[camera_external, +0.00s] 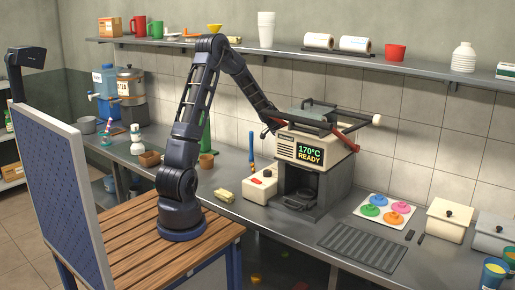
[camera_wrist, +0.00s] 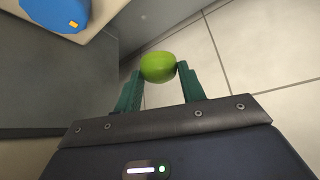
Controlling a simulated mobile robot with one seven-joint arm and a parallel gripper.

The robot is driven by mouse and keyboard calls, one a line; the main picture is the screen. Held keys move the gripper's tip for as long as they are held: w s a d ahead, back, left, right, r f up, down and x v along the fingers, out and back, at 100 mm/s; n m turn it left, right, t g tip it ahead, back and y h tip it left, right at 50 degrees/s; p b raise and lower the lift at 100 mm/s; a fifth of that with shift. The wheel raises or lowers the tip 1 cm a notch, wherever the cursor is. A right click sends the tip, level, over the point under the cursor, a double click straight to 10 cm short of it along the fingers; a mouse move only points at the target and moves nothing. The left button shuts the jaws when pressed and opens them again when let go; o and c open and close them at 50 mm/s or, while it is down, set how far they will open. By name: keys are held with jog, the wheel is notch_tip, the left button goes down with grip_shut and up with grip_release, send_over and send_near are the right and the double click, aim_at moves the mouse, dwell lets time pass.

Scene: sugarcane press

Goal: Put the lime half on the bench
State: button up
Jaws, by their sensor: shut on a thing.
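A green lime half (camera_wrist: 158,66) is between the two teal fingers of my gripper (camera_wrist: 160,72) in the wrist view, held at the fingertips. My gripper is shut on it, and both fingers touch its sides. In the external view my arm reaches up and over to the right, and my gripper end (camera_external: 271,124) is by the left side of the press (camera_external: 312,150), above the bench. The lime half cannot be made out there. The grey bench (camera_external: 270,222) runs along the tiled wall.
A cream box with a red button (camera_external: 260,186) stands on the bench left of the press. A small yellowish block (camera_external: 224,195) lies nearby. Coloured discs on a white board (camera_external: 384,210) and a ribbed grey mat (camera_external: 362,251) lie right of the press. A shelf (camera_external: 300,54) runs above.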

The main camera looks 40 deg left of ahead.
jog(key=shift+s+a+f+n+y, duration=0.1)
jog(key=shift+s+a+n+y, duration=0.2)
jog(key=shift+s+n, duration=0.3)
jog(key=shift+d, duration=0.1)
